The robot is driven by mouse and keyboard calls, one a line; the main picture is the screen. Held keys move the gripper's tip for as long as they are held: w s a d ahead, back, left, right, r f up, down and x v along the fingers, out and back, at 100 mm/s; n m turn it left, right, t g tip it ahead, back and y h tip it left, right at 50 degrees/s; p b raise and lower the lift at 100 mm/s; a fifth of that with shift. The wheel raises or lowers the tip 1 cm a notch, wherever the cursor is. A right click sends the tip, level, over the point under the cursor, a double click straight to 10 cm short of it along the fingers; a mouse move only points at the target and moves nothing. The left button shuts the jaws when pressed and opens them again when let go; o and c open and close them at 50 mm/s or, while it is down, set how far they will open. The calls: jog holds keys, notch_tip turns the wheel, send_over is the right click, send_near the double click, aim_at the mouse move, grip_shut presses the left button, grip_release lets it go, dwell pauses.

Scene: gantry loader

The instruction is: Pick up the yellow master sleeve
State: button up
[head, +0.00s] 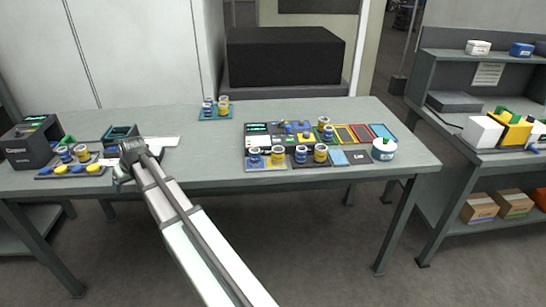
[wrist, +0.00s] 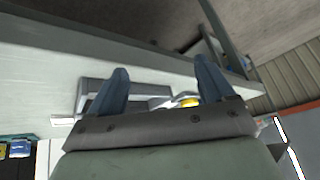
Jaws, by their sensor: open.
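My gripper (head: 121,172) is over the left part of the long table, just right of a dark tray (head: 45,177). In the wrist view its two blue-grey fingers (wrist: 160,72) stand wide apart with nothing held between them. On the tray lie low yellow pieces (head: 62,169), with blue and white cylinders (head: 65,154) behind them. A yellow round thing in a pale ring (wrist: 188,101) shows between the fingers in the wrist view, partly hidden by the gripper body. I cannot tell which yellow piece is the master sleeve.
A dark grey box device (head: 30,143) stands at the table's left end, and a smaller device (head: 122,131) behind my gripper. A cluster of trays, cylinders and a white-and-blue tub (head: 383,150) fills the right side. The table between is mostly bare.

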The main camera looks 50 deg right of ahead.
jog(key=shift+m+g+h, duration=0.4)
jog(key=shift+m+h, duration=0.1)
jog(key=shift+m, duration=0.3)
jog(key=s+d+r, duration=0.1)
jog(key=d, duration=0.3)
jog(key=s+d+r, duration=0.1)
jog(key=s+d, duration=0.1)
jog(key=d, duration=0.3)
jog(key=s+d+r, duration=0.1)
jog(key=d, duration=0.4)
jog(key=shift+s+r, duration=0.15)
jog(key=shift+s, duration=0.2)
jog(key=s+d+r+m, duration=0.1)
jog(key=s+d, duration=0.2)
jog(key=d, duration=0.2)
jog(key=s+d+r, duration=0.2)
jog(key=s+d, duration=0.1)
jog(key=d, duration=0.2)
notch_tip(320, 180, up, 7)
jog(key=m+g+h, duration=0.2)
jog(key=m+g, duration=0.1)
jog(key=m, duration=0.1)
send_over(278, 153)
jog(key=s, duration=0.1)
jog(key=x, duration=0.8)
jog(key=shift+w+d+f, duration=0.1)
jog(key=shift+d+f, duration=0.05)
jog(key=shift+f, duration=0.05)
jog(key=shift+x, duration=2.65)
jog(key=c, duration=1.3)
